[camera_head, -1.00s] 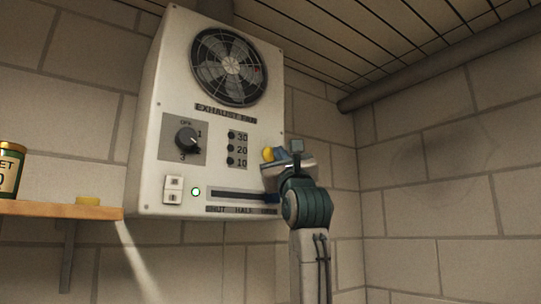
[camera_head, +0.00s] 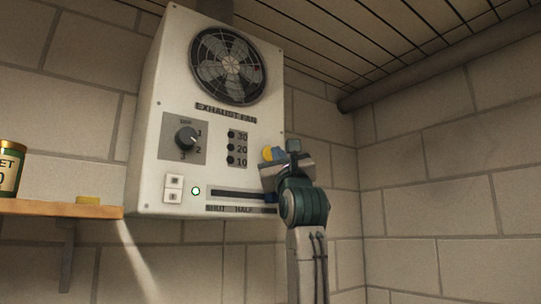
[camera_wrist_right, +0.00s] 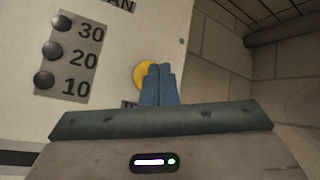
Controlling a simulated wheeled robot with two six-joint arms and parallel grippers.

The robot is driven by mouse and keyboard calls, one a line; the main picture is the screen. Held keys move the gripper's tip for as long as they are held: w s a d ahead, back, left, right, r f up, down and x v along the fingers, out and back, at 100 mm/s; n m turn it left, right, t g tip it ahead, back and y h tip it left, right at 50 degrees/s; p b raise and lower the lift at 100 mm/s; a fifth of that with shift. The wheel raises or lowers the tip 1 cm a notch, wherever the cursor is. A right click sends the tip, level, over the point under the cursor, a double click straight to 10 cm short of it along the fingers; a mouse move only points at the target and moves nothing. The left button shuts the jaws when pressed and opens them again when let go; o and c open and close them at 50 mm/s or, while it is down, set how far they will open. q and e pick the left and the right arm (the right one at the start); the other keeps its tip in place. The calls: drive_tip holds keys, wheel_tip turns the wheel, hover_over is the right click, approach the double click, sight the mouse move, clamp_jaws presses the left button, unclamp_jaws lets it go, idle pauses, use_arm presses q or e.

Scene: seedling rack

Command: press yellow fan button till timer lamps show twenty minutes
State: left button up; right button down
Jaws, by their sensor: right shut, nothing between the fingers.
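The yellow button (camera_head: 267,153) is on the right side of the white exhaust fan panel (camera_head: 160,110). My right gripper (camera_head: 279,153) is shut and empty, with its blue fingertips at the button. In the right wrist view the shut fingers (camera_wrist_right: 159,75) cover the right part of the yellow button (camera_wrist_right: 142,74); whether they touch it I cannot tell. The timer lamps for 30 (camera_wrist_right: 60,23), 20 (camera_wrist_right: 53,50) and 10 (camera_wrist_right: 43,79) all look dark. My left gripper is not in view.
A speed knob (camera_head: 186,138), a white rocker switch (camera_head: 173,188), a lit green lamp (camera_head: 196,191) and a slider slot (camera_head: 235,195) are on the panel. A wooden shelf (camera_head: 60,209) holds a tin (camera_head: 10,168) at left. Space right of the panel is free.

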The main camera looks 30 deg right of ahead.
drive_tip(key=shift+w, duration=0.45)
idle(0.8)
drive_tip(key=shift+s, duration=0.15)
drive_tip(key=shift+s+b, duration=0.6)
drive_tip(key=s+b, duration=0.3)
drive_tip(key=s, duration=0.2)
drive_tip(key=shift+d, duration=0.2)
